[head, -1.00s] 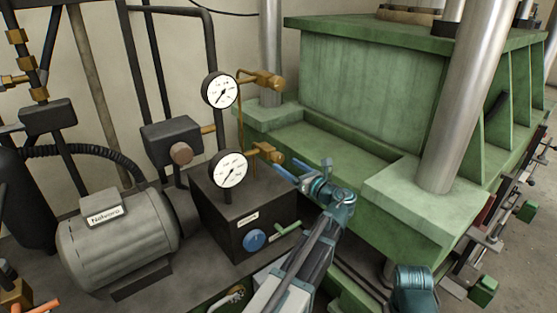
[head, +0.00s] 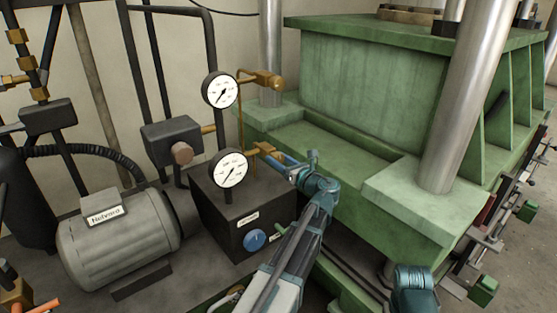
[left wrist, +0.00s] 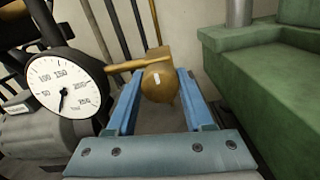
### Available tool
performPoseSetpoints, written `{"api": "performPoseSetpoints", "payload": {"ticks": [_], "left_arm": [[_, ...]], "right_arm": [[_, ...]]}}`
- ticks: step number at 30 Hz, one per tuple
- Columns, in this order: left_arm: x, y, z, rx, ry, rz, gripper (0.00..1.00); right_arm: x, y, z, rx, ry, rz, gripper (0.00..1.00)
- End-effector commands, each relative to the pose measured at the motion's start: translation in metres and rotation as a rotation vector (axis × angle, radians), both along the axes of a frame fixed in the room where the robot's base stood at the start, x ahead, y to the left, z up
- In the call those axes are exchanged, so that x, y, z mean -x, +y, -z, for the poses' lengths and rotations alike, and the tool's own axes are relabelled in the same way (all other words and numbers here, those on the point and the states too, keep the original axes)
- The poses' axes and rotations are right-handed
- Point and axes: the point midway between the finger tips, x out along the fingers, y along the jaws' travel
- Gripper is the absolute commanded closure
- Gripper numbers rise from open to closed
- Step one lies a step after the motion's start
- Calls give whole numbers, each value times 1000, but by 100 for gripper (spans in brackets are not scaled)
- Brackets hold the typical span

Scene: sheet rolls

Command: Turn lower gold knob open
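The lower gold knob (left wrist: 160,83) is a round brass knob on a valve beside the lower gauge. In the left wrist view it sits between the far ends of my two blue fingers, with a finger on each side and no clear grip on it.
The lower gauge (head: 229,168) stands just left of the valve, and an upper gauge (head: 220,90) and upper gold knob (head: 277,82) are above. A black box with a blue knob (head: 254,240) is below. The green press (head: 375,85) stands close on the right.

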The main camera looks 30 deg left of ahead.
Motion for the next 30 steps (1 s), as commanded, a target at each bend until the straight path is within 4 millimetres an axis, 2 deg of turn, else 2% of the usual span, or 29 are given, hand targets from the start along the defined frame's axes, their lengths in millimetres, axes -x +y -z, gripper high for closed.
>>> {"api": "performPoseSetpoints", "payload": {"ticks": [1, 7, 17, 30], "left_arm": [[0, 0, 0, 0, 0, 0, 65], [0, 0, 0, 0, 0, 0, 100], [0, 0, 0, 21, -50, 0, 100], [0, 0, 0, 157, -380, 0, 100]], "right_arm": [[0, 0, 0, 0, 0, 0, 50], [0, 0, 0, 0, 0, 0, 50], [0, 0, 0, 0, 0, 0, 50], [0, 0, 0, 0, 0, 0, 50]]}}
